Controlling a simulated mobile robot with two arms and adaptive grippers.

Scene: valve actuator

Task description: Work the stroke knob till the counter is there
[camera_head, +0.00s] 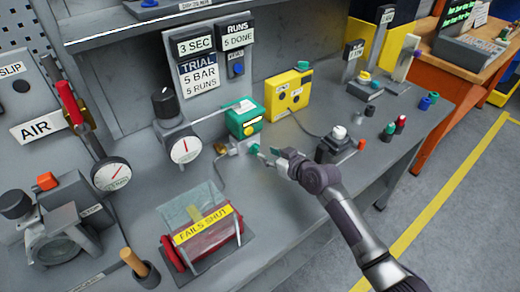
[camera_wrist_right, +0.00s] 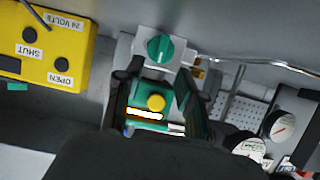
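My right gripper (camera_head: 277,157) reaches over the bench from the lower right. In the right wrist view my right gripper (camera_wrist_right: 158,70) is open, its two dark fingers apart. A round green knob (camera_wrist_right: 160,48) on a pale block lies just beyond the fingertips, not visibly held; in the head view the knob (camera_head: 254,149) shows just left of the gripper. A green box (camera_head: 244,118) stands behind; it also shows between the fingers in the wrist view (camera_wrist_right: 150,116). The counter sign (camera_head: 236,36) appears to read "RUNS 5 DONE". My left gripper is out of view.
A trial card (camera_head: 198,76) reads 5 bar, 5 runs. A yellow box (camera_head: 288,92) with buttons stands right of the green box. A gauge (camera_head: 184,148) stands left, a "FAILS SHUT" cylinder (camera_head: 203,232) in front. A black-based knob (camera_head: 338,132) is close to the right gripper.

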